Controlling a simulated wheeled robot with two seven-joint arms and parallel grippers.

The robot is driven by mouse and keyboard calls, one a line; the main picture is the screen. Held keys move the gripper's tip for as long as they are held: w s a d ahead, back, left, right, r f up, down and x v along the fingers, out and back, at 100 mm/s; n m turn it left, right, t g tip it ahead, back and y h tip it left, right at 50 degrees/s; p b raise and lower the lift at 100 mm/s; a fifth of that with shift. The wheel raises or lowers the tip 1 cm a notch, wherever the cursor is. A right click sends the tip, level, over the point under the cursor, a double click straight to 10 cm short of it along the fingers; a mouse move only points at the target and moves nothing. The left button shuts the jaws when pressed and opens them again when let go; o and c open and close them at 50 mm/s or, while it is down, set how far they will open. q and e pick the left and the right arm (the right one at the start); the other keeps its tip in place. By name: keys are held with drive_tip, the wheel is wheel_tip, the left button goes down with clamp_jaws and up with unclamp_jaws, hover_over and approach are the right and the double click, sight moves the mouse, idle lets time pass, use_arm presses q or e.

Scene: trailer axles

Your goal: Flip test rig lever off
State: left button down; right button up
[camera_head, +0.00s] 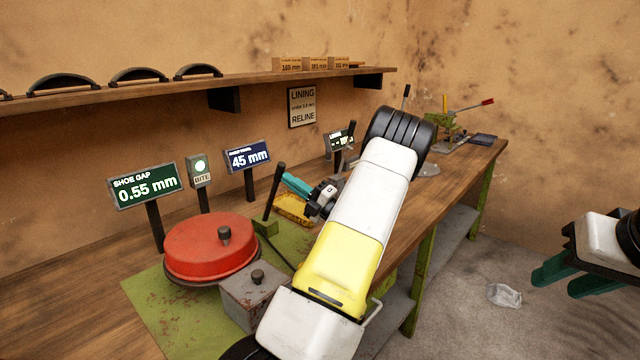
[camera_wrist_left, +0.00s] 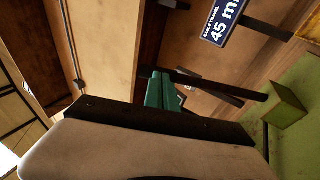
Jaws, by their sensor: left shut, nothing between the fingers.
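The test rig lever (camera_head: 274,192) is a black bar on a green block (camera_head: 265,227), beside the red drum (camera_head: 205,246). It stands nearly upright, with its top tilted a little to the right. My left gripper (camera_head: 292,182) is shut and empty, with teal fingers close to the right of the lever's upper part. In the left wrist view, the lever (camera_wrist_left: 228,87) runs from its green block (camera_wrist_left: 287,105) towards the teal fingertips (camera_wrist_left: 163,90); I cannot tell whether they touch. My right gripper (camera_head: 567,273) hangs at the far right, away from the bench, with its fingers apart.
A grey box (camera_head: 252,297) and yellow tray (camera_head: 294,209) are close by. A shelf (camera_head: 180,88) runs above.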

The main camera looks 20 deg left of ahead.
use_arm(q)
drive_tip(key=shift+a+r, duration=0.1)
drive_tip(key=w+a+r+h, duration=0.2)
drive_tip(key=a, duration=0.5)
drive_tip(key=w+a+r+m+h, duration=0.1)
drive_tip(key=w+a+r+h, duration=0.1)
drive_tip(key=a, duration=0.5)
drive_tip(key=shift+w+a+r+h, duration=0.15)
drive_tip(key=shift+a+h, duration=0.1)
drive_tip(key=shift+h, duration=0.45)
